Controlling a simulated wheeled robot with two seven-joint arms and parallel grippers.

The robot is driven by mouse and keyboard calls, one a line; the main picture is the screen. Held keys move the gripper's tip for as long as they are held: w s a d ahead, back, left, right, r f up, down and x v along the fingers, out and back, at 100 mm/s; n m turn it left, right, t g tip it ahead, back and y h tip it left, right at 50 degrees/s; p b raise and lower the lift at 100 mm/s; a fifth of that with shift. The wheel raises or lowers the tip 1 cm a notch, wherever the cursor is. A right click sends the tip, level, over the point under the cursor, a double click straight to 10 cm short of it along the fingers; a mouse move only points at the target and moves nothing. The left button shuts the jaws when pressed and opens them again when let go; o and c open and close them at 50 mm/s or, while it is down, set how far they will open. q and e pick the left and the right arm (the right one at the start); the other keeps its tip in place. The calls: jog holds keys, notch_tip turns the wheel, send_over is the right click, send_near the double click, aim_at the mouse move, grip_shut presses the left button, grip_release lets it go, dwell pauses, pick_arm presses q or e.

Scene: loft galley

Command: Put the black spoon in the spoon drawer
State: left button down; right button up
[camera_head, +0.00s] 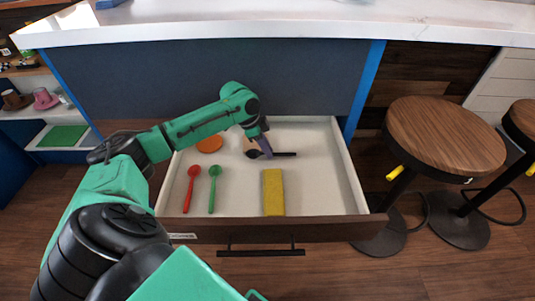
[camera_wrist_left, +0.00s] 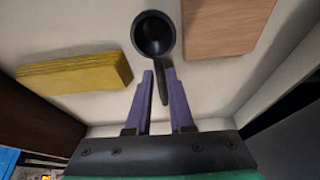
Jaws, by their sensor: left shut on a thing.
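The black spoon (camera_head: 285,154) is inside the outline of the open drawer (camera_head: 327,190), toward its back. Its bowl (camera_wrist_left: 153,34) shows round and dark in the left wrist view, with the handle running down between my fingers. My left gripper (camera_head: 266,150) is shut on the black spoon's handle, and its purple fingers (camera_wrist_left: 160,76) point into the drawer. I cannot tell whether the spoon touches the drawer floor. A label on the drawer front is too small to read. My right gripper is not in view.
The drawer also holds a red spoon (camera_head: 192,181), a green spoon (camera_head: 214,182), a yellow block (camera_head: 273,192), an orange disc (camera_head: 209,145) and a wooden board (camera_wrist_left: 222,22). The drawer's right side is bare. A countertop (camera_head: 300,25) lies behind; stools (camera_head: 445,135) stand right.

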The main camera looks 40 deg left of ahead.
pick_arm(q)
jog(key=shift+f, duration=0.8)
jog(key=c, duration=0.8)
grip_release()
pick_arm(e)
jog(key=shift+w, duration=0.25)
pick_arm(q)
jog(key=shift+r, duration=0.1)
jog(key=p+v, duration=0.1)
jog(key=v, duration=1.1)
jog(key=shift+w+p, duration=0.1)
jog(key=shift+p, duration=0.3)
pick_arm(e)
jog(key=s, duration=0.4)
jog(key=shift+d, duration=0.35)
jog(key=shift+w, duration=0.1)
